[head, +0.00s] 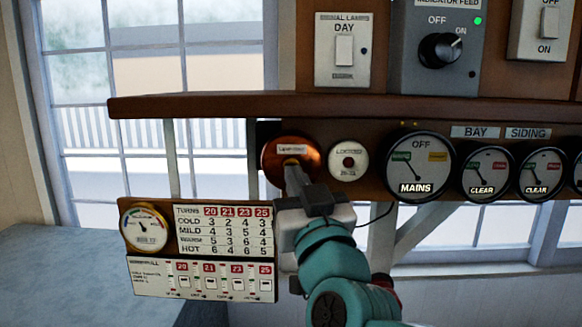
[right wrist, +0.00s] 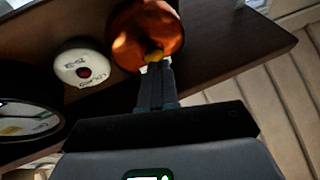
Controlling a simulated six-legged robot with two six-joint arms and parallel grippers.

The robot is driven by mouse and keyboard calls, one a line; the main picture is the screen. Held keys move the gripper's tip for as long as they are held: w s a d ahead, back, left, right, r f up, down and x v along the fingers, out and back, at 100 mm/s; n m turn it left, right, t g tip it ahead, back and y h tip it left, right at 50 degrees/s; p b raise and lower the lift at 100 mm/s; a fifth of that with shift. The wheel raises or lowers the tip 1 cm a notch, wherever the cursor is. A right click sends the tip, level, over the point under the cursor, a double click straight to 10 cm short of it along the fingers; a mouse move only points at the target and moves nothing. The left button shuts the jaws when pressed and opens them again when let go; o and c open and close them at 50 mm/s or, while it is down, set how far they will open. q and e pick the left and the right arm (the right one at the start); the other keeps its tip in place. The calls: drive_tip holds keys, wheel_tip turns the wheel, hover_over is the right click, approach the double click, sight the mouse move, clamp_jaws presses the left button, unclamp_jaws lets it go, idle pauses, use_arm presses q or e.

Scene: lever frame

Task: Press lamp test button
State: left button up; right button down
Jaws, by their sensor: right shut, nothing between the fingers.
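A round copper-coloured dome (head: 284,150) with a small white label, too small to read surely, is on the wooden panel under the shelf. The fingertips (right wrist: 155,68) hide part of the knob in the right wrist view. My left gripper is not in view.
A white round fitting with a red centre (head: 348,161) is just right of the dome. The MAINS dial (head: 417,166) and smaller dials follow. The wooden shelf (head: 340,106) juts out above. A card board (head: 200,245) with a gauge hangs lower left, close to my gripper.

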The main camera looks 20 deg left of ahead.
drive_tip(key=shift+w, duration=0.2)
drive_tip(key=shift+s, duration=0.35)
idle(0.7)
drive_tip(key=shift+s+d+b, duration=0.1)
drive_tip(key=shift+s+b, duration=0.15)
drive_tip(key=shift+b, duration=0.1)
drive_tip(key=shift+s+d+b, duration=0.15)
drive_tip(key=shift+s+d, duration=0.05)
drive_tip(key=shift+s, duration=0.5)
drive_tip(key=shift+s+d+b, duration=0.1)
drive_tip(key=shift+s+d, duration=0.1)
drive_tip(key=shift+s, duration=0.5)
drive_tip(key=shift+s+d+b, duration=0.15)
drive_tip(key=shift+s+d, duration=0.05)
drive_tip(key=shift+s, duration=0.5)
